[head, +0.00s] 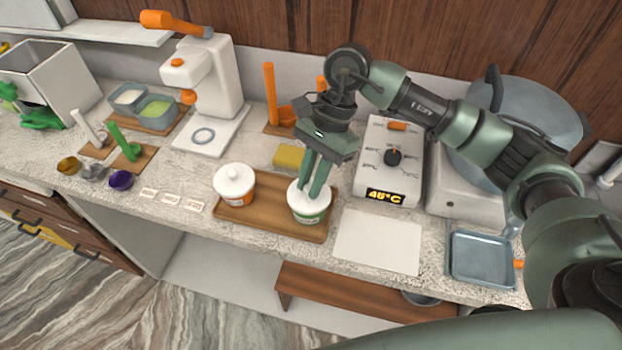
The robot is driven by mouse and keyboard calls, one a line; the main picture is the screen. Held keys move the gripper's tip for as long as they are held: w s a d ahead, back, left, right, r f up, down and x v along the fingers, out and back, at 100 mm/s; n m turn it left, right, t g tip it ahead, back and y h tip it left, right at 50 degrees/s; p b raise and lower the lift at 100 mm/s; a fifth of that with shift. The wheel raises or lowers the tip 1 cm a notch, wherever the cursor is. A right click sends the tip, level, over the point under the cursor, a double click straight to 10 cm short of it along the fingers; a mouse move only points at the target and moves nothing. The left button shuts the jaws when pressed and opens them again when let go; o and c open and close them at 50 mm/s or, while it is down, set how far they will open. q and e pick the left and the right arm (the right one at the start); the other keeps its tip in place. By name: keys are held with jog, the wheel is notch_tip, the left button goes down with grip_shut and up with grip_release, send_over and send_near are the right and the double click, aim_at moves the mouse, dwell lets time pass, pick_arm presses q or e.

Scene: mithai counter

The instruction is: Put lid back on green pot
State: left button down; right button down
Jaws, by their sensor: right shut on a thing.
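The green pot (309,217) is a white tub with a green band, standing at the right end of a wooden tray. Its white lid (296,198) is at the top of the pot, and the fingers hide part of it. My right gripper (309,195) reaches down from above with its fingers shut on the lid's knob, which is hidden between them. The lid looks to be at the rim; I cannot tell if it is fully seated. My left gripper is not in view.
An orange-banded pot (235,185) with a white lid stands at the tray's left end. The wooden tray (262,220) lies near the counter's front edge. A white board (377,241) lies to its right, a yellow block (289,157) and a temperature box (389,160) behind.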

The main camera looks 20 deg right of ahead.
jog(key=shift+b, duration=0.45)
dwell(0.4)
jog(key=c, duration=0.8)
grip_release()
jog(key=shift+o, duration=0.2)
jog(key=shift+r+p, duration=1.25)
jog(key=shift+r, duration=2.25)
grip_shut()
jog(key=shift+f, duration=0.2)
